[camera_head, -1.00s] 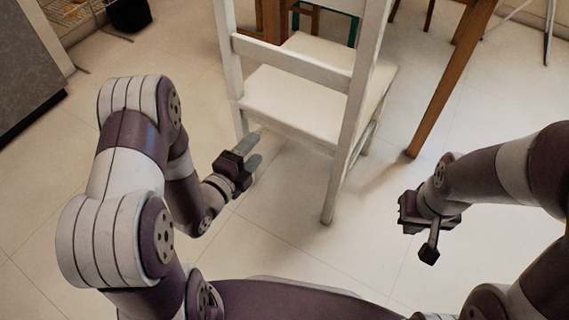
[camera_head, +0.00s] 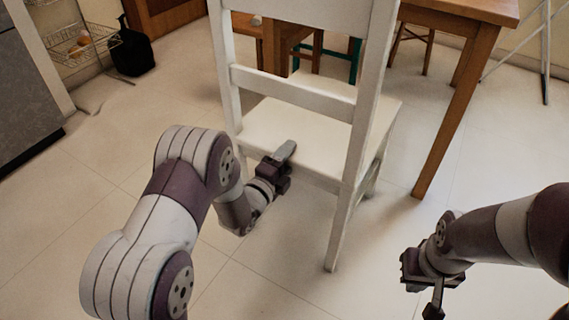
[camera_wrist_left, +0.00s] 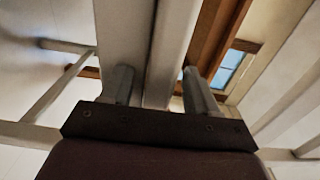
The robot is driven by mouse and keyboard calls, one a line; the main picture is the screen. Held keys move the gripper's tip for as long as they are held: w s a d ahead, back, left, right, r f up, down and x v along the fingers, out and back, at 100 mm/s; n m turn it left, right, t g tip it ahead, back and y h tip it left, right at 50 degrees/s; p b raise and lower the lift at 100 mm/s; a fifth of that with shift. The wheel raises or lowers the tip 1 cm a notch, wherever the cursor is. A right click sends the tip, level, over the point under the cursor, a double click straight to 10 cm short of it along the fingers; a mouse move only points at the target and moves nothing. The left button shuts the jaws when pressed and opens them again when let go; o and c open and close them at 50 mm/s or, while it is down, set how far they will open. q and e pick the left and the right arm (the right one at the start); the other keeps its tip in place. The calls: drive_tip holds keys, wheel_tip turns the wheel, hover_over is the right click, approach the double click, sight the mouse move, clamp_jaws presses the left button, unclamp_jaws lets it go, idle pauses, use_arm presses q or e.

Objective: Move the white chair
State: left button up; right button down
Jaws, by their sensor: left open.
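The white chair (camera_head: 320,135) stands upright with its back towards me, in the middle of the head view. My left gripper (camera_head: 283,157) is open at the near edge of the chair's seat, below the lower back rail. In the left wrist view, white chair parts (camera_wrist_left: 127,38) lie between and beyond the open fingers of my left gripper (camera_wrist_left: 160,90). I cannot tell whether the fingers touch the chair. My right gripper (camera_head: 433,290) hangs low at the right, apart from the chair. Its jaw opening cannot be made out.
A wooden table (camera_head: 455,100) stands just right of and behind the chair, with wooden stools (camera_head: 413,40) under it. A wire rack (camera_head: 78,45) and a black bag (camera_head: 130,52) are at the back left. A dark cabinet (camera_head: 25,95) is at the left edge.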

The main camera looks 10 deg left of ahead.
use_arm(q)
clamp_jaws()
drive_tip(key=shift+f, duration=0.1)
idle(1.3)
